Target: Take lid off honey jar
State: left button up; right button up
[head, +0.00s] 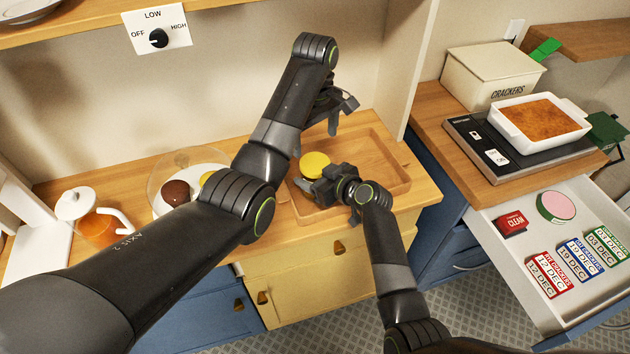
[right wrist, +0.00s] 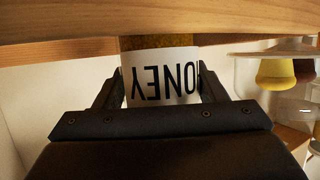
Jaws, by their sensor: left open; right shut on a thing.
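The honey jar's yellow lid (head: 314,160) shows from above in the head view, over the wooden tray. The jar's white label, reading HONEY upside down (right wrist: 160,85), lies between the fingers in the right wrist view. My right gripper (head: 322,187) is shut on the jar body below the lid and hides most of the jar in the head view. The lid is on the jar. My left gripper (head: 342,118) is open and empty, up and to the right of the lid, apart from it.
The shallow wooden tray (head: 398,180) is otherwise bare. A clear domed dish (head: 158,180) with brown and yellow items and an amber jug (head: 97,230) stand left. An open drawer (head: 590,205) and a scale with a baking dish (head: 540,122) are right.

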aim_at(315, 163)
pick_arm(q)
jog(key=shift+m, duration=0.3)
pick_arm(e)
jog(key=c, duration=0.9)
pick_arm(q)
jog(key=m, duration=1.2)
jog(key=shift+m, duration=0.3)
jog(key=m, duration=0.4)
jog(key=shift+m, duration=0.3)
jog(key=m, duration=0.4)
jog(key=shift+m, duration=0.3)
jog(key=m, duration=0.4)
jog(key=shift+m, duration=0.3)
jog(key=m, duration=0.4)
jog(key=shift+m, duration=0.3)
jog(key=m, duration=0.4)
jog(key=shift+f, duration=4.05)
jog(key=shift+c, duration=0.3)
